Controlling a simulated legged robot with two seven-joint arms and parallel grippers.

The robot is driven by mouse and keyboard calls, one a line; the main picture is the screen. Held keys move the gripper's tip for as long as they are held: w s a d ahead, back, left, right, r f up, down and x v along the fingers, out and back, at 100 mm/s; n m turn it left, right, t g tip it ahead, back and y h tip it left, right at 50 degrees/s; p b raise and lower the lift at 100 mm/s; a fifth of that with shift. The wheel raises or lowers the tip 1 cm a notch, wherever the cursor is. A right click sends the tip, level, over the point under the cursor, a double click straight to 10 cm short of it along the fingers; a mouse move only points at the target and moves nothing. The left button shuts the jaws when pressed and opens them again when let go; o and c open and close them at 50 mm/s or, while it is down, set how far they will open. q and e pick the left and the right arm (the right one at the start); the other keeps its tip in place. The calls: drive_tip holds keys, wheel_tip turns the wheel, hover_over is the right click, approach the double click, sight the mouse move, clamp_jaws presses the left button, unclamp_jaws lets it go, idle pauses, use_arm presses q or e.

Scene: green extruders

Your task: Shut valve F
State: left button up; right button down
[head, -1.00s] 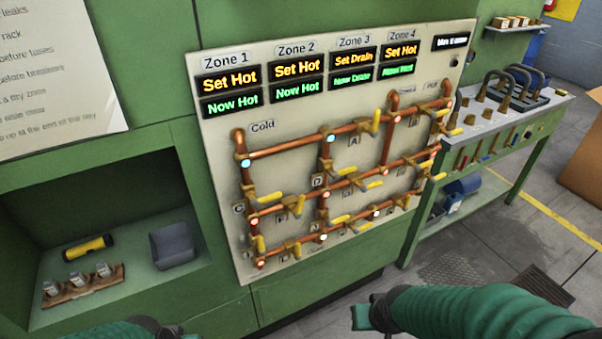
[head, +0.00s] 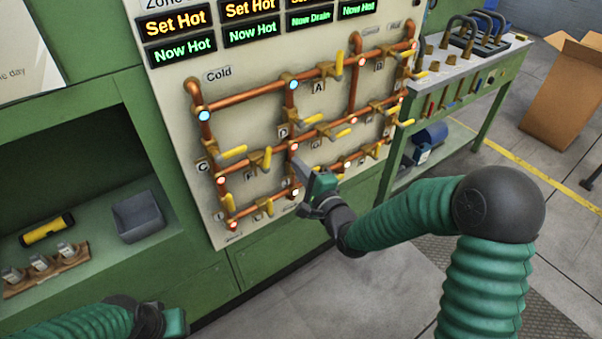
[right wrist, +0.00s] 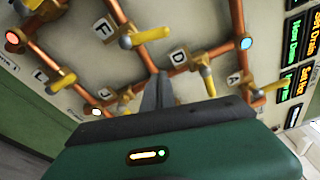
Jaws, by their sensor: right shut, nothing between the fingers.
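Valve F (head: 267,158) is on the copper pipe panel, left of the D branch. Its yellow handle points across its pipe. In the right wrist view, valve F (right wrist: 142,38) shows beside the F label (right wrist: 105,30), beyond the fingertips. My right gripper (head: 303,168) is shut and empty, in front of the lower middle of the panel, below and right of valve F. Its closed fingers (right wrist: 158,90) show in the right wrist view; contact with the pipes cannot be told. My left gripper (head: 177,320) is at the bottom edge, away from the panel; its fingers are unclear.
Neighbouring yellow handles stand close by: C (head: 232,153), D (head: 311,120) and A (head: 338,64). A grey bin (head: 138,217) and a yellow flashlight (head: 46,230) sit in the left recess. A green bench (head: 505,72) stands right. Floor before the panel is clear.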

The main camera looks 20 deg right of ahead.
sight(270, 158)
drive_tip(key=w+a, duration=0.2)
drive_tip(key=a, duration=0.1)
drive_tip(key=w+a, duration=0.1)
drive_tip(key=shift+w+a+r, duration=0.1)
drive_tip(key=shift+a+r, duration=0.15)
drive_tip(key=shift+r, duration=0.15)
drive_tip(key=shift+s+a+r+n, duration=0.15)
drive_tip(key=shift+s+a+n, duration=0.15)
drive_tip(key=shift+a, duration=0.15)
drive_tip(key=shift+s+a+r+n, duration=0.15)
drive_tip(key=shift+a+n, duration=0.15)
drive_tip(key=shift+a, duration=0.1)
drive_tip(key=shift+d, duration=0.15)
